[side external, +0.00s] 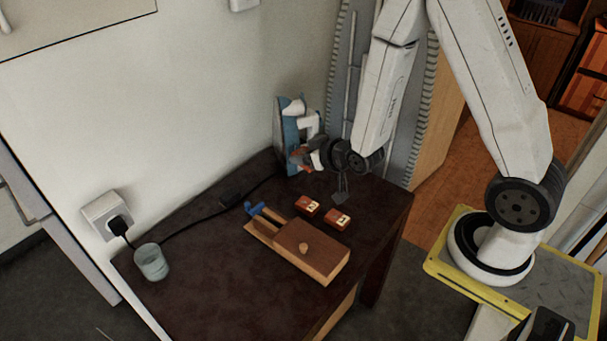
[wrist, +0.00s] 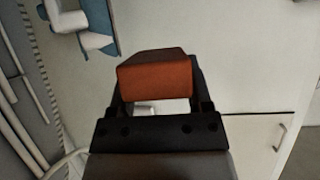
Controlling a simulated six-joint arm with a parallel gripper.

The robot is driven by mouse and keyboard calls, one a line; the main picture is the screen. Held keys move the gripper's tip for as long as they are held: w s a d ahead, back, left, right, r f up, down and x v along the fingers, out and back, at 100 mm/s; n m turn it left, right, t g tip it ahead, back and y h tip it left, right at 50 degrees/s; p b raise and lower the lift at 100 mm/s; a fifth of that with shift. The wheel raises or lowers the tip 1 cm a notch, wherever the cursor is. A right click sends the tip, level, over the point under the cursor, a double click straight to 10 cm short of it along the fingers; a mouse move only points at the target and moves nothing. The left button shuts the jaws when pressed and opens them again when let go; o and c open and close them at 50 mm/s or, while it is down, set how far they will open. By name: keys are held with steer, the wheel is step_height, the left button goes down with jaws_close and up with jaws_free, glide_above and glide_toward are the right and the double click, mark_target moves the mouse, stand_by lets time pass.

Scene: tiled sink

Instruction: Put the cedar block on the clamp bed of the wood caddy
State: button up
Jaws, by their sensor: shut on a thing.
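The cedar block (side external: 299,158), plain and reddish brown, is held in the air by my gripper (side external: 310,153), in front of the iron. In the wrist view the block (wrist: 157,79) sits between my two dark fingers (wrist: 158,100), slightly tilted. My gripper is shut on it. The wood caddy (side external: 316,252) lies on the dark table, with a round knob on top. At its far-left end is a lower, lighter clamp bed (side external: 261,231) with a blue clamp (side external: 264,212); nothing is seen lying on the bed. The caddy is out of the wrist view.
Two small marked reddish blocks (side external: 307,205) (side external: 337,218) lie beside the caddy. A blue-white iron (side external: 290,122) stands upright at the back, close to my gripper. A cup (side external: 152,262) stands at the left edge. A black cord (side external: 190,229) runs to the wall plug. The front-left table is clear.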

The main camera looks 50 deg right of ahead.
steer(key=w+a+r+n+y, duration=0.1)
steer(key=w+a+r, duration=0.1)
steer(key=r, duration=0.5)
steer(key=shift+a, duration=0.8)
steer(key=s+d+f+m+h, duration=0.1)
steer(key=s+d+f, duration=0.2)
steer(key=s+f, duration=0.2)
steer(key=s+d+f+m+h, duration=0.1)
steer(key=s+d+f+h, duration=0.1)
steer(key=s+f, duration=0.4)
steer(key=s+d+f+m+g+h, duration=0.1)
steer(key=s+d+f, duration=0.3)
steer(key=f, duration=0.6)
steer(key=shift+s+d+f+m+h, duration=0.15)
steer(key=shift+s+d+m+h, duration=0.2)
steer(key=shift+s+m, duration=0.45)
steer(key=shift+s+n, duration=0.2)
steer(key=shift+n, duration=0.1)
steer(key=shift+f, duration=2.95)
